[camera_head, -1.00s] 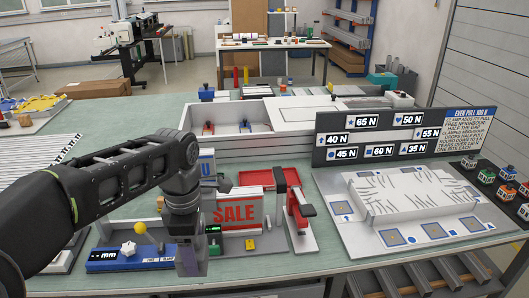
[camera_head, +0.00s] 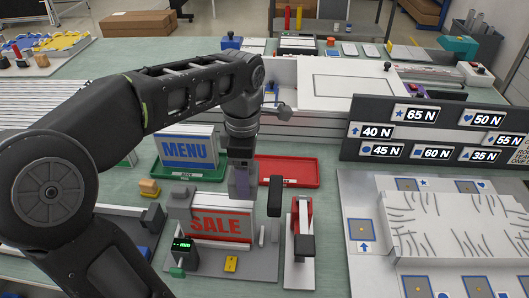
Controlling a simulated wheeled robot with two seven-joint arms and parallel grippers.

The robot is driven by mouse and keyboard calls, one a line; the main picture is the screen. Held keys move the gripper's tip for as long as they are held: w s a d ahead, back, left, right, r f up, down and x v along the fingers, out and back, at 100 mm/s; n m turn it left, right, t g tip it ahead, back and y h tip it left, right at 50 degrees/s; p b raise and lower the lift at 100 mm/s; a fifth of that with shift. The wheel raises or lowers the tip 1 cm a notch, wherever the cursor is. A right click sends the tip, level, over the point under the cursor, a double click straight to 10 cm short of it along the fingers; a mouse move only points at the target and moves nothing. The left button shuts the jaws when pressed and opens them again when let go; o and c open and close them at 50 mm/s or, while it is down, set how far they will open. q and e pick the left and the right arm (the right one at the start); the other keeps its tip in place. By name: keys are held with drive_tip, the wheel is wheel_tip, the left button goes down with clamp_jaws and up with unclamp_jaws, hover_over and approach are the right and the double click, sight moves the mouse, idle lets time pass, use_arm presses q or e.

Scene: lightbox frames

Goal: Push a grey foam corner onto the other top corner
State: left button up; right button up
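The red-lettered SALE panel (camera_head: 222,224) stands upright in a grey holder on the table, in the middle of the head view. A grey piece (camera_head: 180,198) sits at its top left corner and looks like a foam corner. My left gripper (camera_head: 239,188) points down at the top right part of the panel and hides that corner. Its fingers are small and dark here, so I cannot tell whether they are open, or whether they hold a corner or touch the panel. My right gripper is out of view.
A red and black tool on a white base (camera_head: 300,240) stands close right of the panel. Behind are the MENU panel (camera_head: 187,150) on a green tray and a red tray (camera_head: 290,172). A dark label board (camera_head: 430,132) and a white block (camera_head: 455,225) fill the right.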

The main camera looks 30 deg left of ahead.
use_arm(q)
drive_tip(key=shift+w, duration=0.15)
drive_tip(key=shift+s, duration=0.3)
drive_tip(key=shift+w+f, duration=0.1)
drive_tip(key=shift+w, duration=0.05)
drive_tip(key=b, duration=0.4)
hover_over(248, 202)
drive_tip(key=shift+f, duration=2.15)
drive_tip(key=shift+f+b, duration=1.85)
drive_tip(key=shift+f, duration=0.65)
drive_tip(key=shift+f, duration=0.25)
drive_tip(key=o, duration=1.4)
